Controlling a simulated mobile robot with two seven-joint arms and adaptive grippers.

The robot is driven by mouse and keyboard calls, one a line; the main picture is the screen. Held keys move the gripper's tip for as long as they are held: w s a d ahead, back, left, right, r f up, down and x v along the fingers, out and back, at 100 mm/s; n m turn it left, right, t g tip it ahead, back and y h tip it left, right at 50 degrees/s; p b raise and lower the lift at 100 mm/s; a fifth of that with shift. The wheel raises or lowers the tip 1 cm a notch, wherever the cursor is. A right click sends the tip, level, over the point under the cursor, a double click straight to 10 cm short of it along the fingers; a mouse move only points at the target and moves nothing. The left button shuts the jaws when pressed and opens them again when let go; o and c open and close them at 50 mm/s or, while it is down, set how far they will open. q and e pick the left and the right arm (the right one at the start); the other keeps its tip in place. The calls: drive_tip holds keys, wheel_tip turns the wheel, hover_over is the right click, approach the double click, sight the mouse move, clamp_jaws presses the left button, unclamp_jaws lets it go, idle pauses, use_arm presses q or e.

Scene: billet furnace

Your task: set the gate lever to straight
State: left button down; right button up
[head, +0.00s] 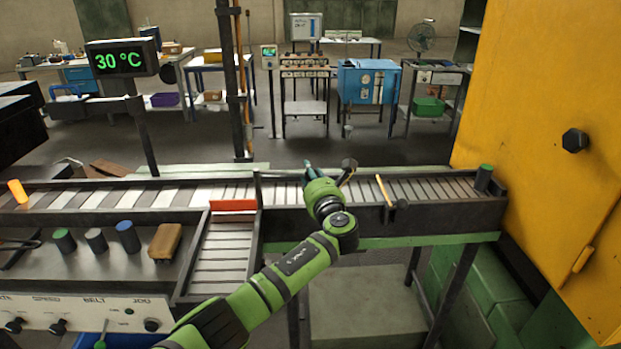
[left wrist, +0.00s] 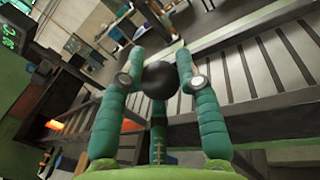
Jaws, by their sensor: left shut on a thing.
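My left gripper (head: 312,176) reaches over the roller conveyor from the front. In the left wrist view, its teal fingers (left wrist: 160,78) are closed around a black ball knob (left wrist: 160,80), which I take to be the gate lever's knob. In the head view the gripper covers most of this spot. A dark round head (head: 349,164) on a slim tan stem shows just right of the gripper; I cannot tell if it is the same knob. An orange-red bar (head: 233,204), perhaps the gate, lies across the mouth of the side chute. My right gripper is not in view.
The conveyor (head: 435,190) runs left to right, with a side chute (head: 222,255) toward me. A yellow stick (head: 383,190) stands right of my gripper. Several small cylinders and a brown block (head: 166,241) sit at left. A yellow cabinet (head: 545,140) closes off the right.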

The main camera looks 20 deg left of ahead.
use_arm(q)
drive_tip(key=shift+r, duration=0.2)
drive_tip(key=c, duration=0.9)
unclamp_jaws()
drive_tip(key=shift+w, duration=0.1)
drive_tip(key=shift+w+f, duration=0.1)
drive_tip(key=shift+f, duration=0.1)
drive_tip(key=v, duration=1.2)
